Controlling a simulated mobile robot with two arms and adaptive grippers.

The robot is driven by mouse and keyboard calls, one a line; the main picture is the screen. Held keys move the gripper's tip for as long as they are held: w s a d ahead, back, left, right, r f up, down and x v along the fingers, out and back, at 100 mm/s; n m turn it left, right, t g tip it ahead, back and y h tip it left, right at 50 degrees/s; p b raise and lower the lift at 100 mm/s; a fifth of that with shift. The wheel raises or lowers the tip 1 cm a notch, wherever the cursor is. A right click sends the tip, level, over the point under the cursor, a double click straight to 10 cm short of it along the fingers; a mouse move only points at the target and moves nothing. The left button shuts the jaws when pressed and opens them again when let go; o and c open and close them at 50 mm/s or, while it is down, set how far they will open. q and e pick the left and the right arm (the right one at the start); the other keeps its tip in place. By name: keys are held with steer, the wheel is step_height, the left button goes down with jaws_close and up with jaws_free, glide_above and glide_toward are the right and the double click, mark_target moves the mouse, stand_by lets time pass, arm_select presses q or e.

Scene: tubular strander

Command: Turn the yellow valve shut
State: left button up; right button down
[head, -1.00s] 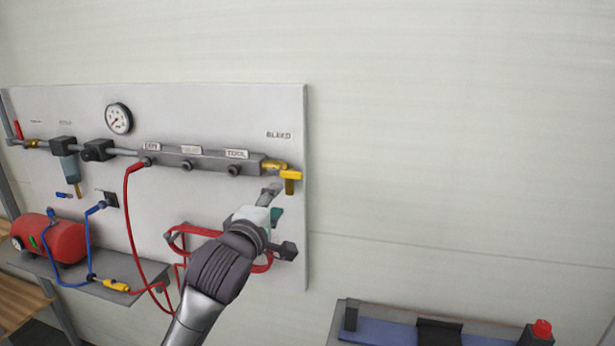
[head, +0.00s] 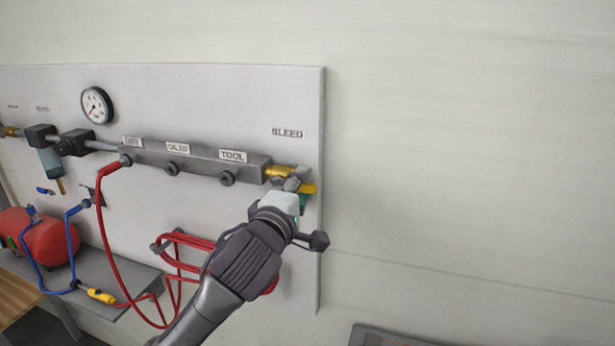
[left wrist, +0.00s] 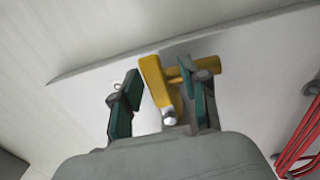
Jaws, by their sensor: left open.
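The yellow valve (head: 278,171) sits at the right end of the grey manifold, below the BLEED label. My left gripper (head: 297,188) is at the valve in the head view and hides part of its handle. In the left wrist view, the yellow valve (left wrist: 153,77) has its handle between the two teal-padded fingers of my left gripper (left wrist: 161,82). The fingers are open. The right finger is close to the valve body, and a gap shows between the left finger and the handle. Whether either finger touches the valve, I cannot tell. My right gripper is not in view.
The manifold (head: 195,160) runs left along the wall panel (head: 200,85), with a gauge (head: 97,105) above. A coiled red hose (head: 185,238) hangs beneath, left of my arm. A red tank (head: 48,240) stands on a shelf. The wall right of the panel is clear.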

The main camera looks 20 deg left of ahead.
arm_select(q)
steer(key=shift+w, duration=0.2)
steer(key=shift+s+r, duration=0.2)
steer(key=shift+s, duration=0.1)
steer(key=shift+c, duration=0.5)
steer(key=shift+w, duration=0.1)
jaws_close()
